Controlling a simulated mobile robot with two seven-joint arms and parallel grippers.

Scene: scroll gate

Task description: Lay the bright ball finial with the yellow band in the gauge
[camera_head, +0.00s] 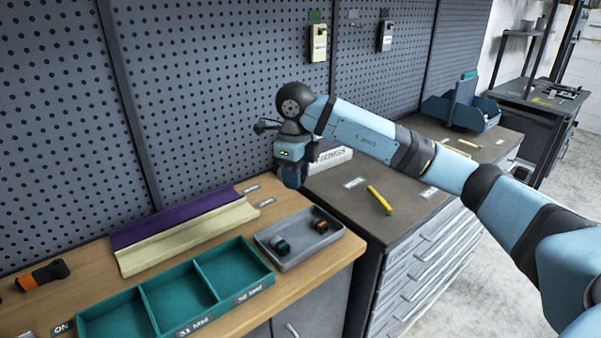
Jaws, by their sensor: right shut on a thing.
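My right arm reaches in from the right, and its gripper (290,178) points down near the back edge of the dark cabinet top, by the pegboard. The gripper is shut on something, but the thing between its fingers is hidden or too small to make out. I cannot pick out the bright ball finial with the yellow band. A pale block with dark lettering (331,158) lies just right of the gripper, partly behind it; I cannot tell whether it is the gauge. My left gripper is out of view.
A grey tray (262,244) holds two small dark pieces, one teal-marked (281,246), one orange-marked (320,226). A teal divided bin (143,298) and purple and cream strips (185,236) lie on the wooden bench. A yellow stick (380,200) lies on the cabinet top.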

